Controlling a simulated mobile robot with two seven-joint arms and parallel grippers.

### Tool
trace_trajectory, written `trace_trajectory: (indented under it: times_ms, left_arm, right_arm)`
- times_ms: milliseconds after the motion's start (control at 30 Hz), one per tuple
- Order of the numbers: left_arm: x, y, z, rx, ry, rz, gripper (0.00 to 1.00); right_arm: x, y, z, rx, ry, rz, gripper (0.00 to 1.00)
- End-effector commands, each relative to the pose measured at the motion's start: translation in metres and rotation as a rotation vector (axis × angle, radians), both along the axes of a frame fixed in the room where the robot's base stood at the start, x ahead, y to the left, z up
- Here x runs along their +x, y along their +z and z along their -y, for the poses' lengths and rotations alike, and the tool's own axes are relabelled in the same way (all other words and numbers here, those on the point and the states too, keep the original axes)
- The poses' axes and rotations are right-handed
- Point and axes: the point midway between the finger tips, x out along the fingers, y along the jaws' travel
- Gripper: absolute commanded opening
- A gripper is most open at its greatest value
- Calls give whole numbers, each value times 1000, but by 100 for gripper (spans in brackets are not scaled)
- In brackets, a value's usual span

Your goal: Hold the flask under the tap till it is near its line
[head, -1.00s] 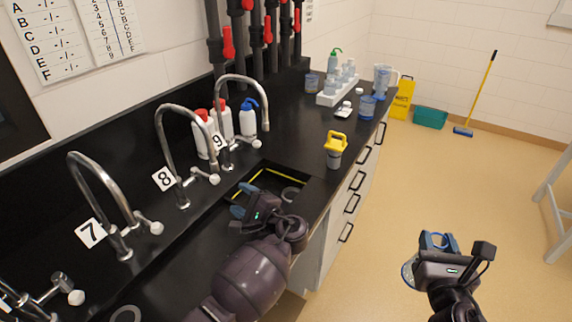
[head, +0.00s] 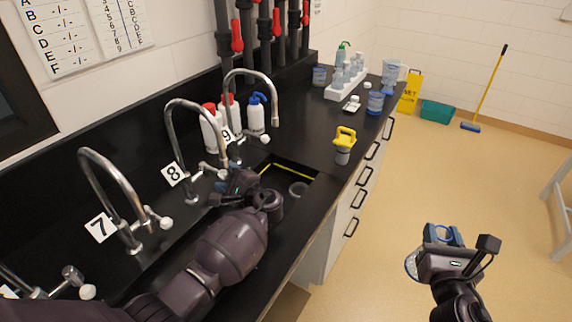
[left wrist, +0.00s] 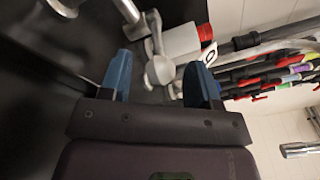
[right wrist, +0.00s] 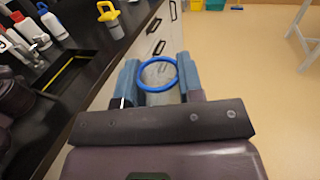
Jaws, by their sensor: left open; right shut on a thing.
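The flask (right wrist: 158,76), clear with a blue ring rim, is gripped in my right gripper (right wrist: 158,82). In the head view the flask (head: 411,265) shows partly beside my right gripper (head: 443,236), over the floor right of the counter. I cannot tell its level or see its line. Taps 7 (head: 112,185), 8 (head: 182,135) and 9 (head: 250,90) stand along the counter. My left gripper (head: 226,188) is open by tap 8's handle. In the left wrist view a white handle knob (left wrist: 160,69) shows between its fingers (left wrist: 158,78); contact is unclear.
A dark sink (head: 290,180) opens in the black counter. A yellow-topped container (head: 344,144) stands near the front edge. A white rack (head: 347,85) is farther back.

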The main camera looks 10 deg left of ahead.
Motion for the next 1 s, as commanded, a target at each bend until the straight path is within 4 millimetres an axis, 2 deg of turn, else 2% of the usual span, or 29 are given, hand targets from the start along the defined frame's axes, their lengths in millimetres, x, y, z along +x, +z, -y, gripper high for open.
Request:
trace_trajectory:
  times_ms: [100,233,633,1000]
  left_arm:
    - [9,1,-14,2,0,-1,56]
    - [13,0,-23,1,0,-1,56]
    - [16,0,-28,0,0,0,55]
    - [16,0,-27,0,-1,0,0]
  right_arm:
    - [0,1,0,0,0,0,0]
    - [0,2,0,0,0,0,0]
    - [0,2,0,0,0,0,0]
    - [0,2,0,0,0,0,0]
